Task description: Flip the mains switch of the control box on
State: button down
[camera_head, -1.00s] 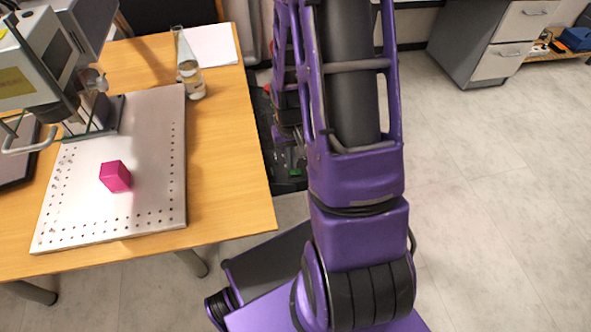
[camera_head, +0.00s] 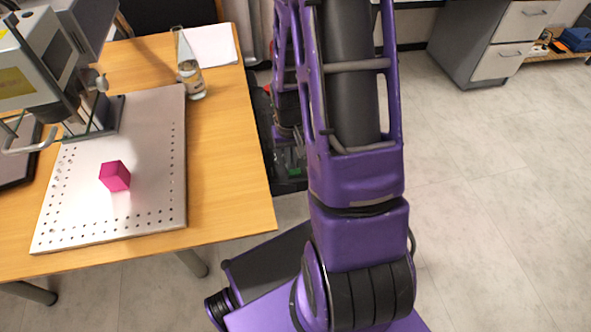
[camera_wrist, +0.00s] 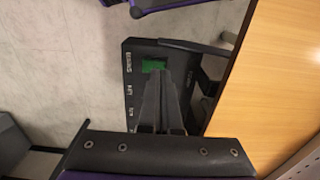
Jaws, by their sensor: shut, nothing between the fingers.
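The control box (camera_wrist: 133,58) is a dark panel with white lettering down its left side in the wrist view. A green mains switch (camera_wrist: 153,66) sits near its top, beside the top label. My gripper (camera_wrist: 158,76) is shut and empty, with its fingertips at the lower edge of the green switch in the picture. I cannot tell whether they touch it, or which way the switch is set. The fingers cover part of the panel below the switch. In the head view the control box (camera_head: 288,183) is on the floor beside the table, partly hidden behind my arm.
The wooden table (camera_head: 230,150) borders the box closely and fills the right of the wrist view. On it are a perforated metal plate (camera_head: 150,130) with a magenta cube (camera_head: 115,176), a glass bottle (camera_head: 189,70) and the laser marker (camera_head: 35,60).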

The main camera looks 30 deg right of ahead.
jog(key=shift+f, duration=0.95)
dwell(0.7)
jog(key=shift+r+p, duration=2.45)
jog(key=shift+r, duration=1.15)
